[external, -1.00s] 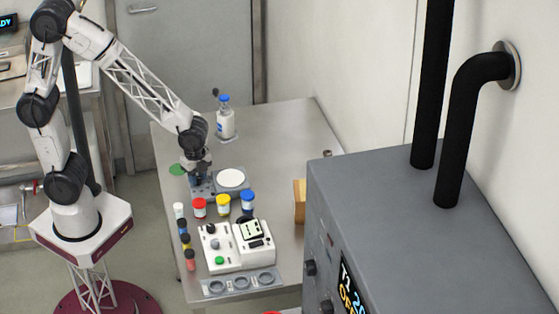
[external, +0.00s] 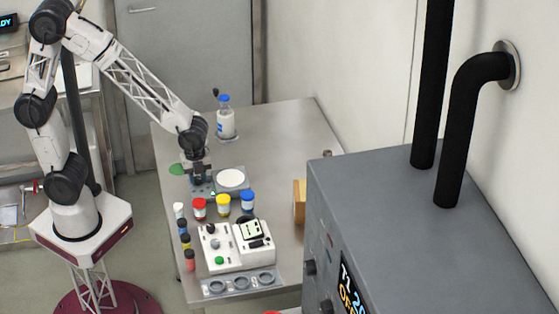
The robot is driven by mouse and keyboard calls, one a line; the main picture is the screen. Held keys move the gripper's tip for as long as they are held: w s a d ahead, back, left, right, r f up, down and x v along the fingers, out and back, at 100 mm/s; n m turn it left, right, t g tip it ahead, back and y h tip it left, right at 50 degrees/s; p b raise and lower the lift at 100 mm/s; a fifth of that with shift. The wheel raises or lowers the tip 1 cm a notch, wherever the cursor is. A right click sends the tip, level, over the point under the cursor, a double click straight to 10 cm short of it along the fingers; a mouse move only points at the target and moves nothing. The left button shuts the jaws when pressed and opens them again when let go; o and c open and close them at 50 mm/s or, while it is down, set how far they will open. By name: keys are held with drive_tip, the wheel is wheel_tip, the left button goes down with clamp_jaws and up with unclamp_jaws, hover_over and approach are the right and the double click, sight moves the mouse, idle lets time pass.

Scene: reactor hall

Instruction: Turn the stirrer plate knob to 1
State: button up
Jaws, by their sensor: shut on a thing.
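The stirrer plate (external: 231,179) is a grey-blue unit with a round white top, on the steel bench in the external view. My gripper (external: 201,184) points down at the left part of the stirrer plate, beside the white disc. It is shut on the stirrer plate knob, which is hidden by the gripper. The knob's setting cannot be read at this size.
Jars with red (external: 199,207), yellow (external: 223,205) and blue (external: 248,203) lids stand just in front. A white device (external: 236,246) and small vials are nearer. A blue-capped bottle (external: 225,119) stands behind. The bench's right rear (external: 290,130) is clear.

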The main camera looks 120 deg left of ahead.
sight(202, 177)
drive_tip(key=o, duration=0.9)
drive_tip(key=shift+r, duration=0.2)
drive_tip(key=shift+r, duration=3.75)
drive_tip(key=shift+d+r, duration=0.25)
drive_tip(key=shift+d, duration=0.15)
drive_tip(key=shift+s+d+r+n+t, duration=0.45)
drive_tip(key=shift+s+d+r+n, duration=1)
drive_tip(key=shift+s+d, duration=1.75)
drive_tip(key=shift+s+d+r+n+t, duration=0.4)
drive_tip(key=shift+s+d+r+n, duration=1.1)
drive_tip(key=shift+d, duration=3)
drive_tip(key=shift+s+d+r+n+t, duration=0.45)
drive_tip(key=shift+s+d+r+n, duration=0.5)
drive_tip(key=shift+s+d+r, duration=1.7)
